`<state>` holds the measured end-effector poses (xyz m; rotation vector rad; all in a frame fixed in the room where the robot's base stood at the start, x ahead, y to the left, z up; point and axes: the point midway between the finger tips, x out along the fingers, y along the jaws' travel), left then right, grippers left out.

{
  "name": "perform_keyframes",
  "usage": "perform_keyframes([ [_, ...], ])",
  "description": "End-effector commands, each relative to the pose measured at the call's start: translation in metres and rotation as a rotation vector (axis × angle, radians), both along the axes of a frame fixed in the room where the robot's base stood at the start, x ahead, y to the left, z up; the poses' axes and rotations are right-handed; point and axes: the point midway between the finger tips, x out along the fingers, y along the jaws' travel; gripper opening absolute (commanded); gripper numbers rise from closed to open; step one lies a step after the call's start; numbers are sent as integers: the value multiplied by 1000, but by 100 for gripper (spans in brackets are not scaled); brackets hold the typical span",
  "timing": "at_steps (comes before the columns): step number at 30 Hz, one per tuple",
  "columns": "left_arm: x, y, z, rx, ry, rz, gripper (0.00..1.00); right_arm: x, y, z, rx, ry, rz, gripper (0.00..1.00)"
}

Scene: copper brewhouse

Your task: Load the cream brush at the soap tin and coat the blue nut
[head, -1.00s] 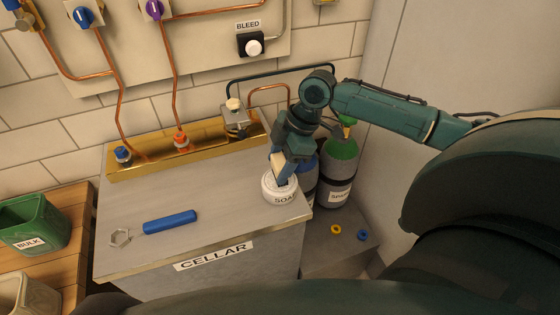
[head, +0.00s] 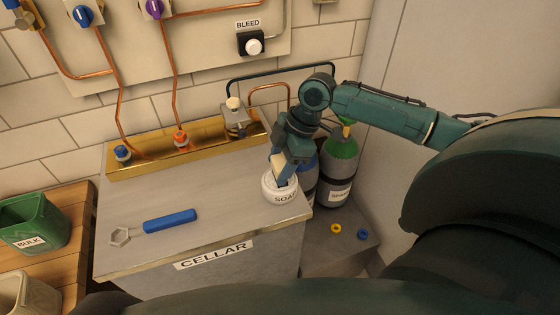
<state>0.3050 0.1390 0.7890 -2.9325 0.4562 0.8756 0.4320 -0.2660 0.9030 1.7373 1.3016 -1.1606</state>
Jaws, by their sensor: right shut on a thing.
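The soap tin (head: 281,189) is a round white tin labelled SOAP near the right end of the steel cabinet top. My right gripper (head: 283,173) points down at the tin's opening and is shut on the cream brush (head: 277,161). Only part of the cream handle shows; its lower end is hidden at the tin. The blue nut (head: 122,153) is at the foot of a copper pipe, at the left end of the brass trough. An orange-red nut (head: 181,139) is on another pipe to its right. My left gripper is not in view.
A blue-handled spanner (head: 170,221) lies on the cabinet top (head: 220,190) at the front left. A small valve fitting (head: 235,119) stands at the trough's right end. Gas bottles (head: 338,172) stand right of the cabinet. The middle of the cabinet top is clear.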

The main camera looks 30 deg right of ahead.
Motion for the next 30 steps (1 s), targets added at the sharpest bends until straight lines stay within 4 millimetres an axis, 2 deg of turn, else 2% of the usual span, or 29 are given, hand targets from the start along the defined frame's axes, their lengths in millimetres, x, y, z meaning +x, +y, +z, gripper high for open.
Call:
perform_keyframes([
  [8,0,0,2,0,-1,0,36,0,0,2,0,0,0,16],
  [13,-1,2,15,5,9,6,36,0,0,18,0,0,0,16],
  [26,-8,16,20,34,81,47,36,0,0,52,-1,0,0,16],
  [30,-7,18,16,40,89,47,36,0,0,60,1,-2,1,16],
])
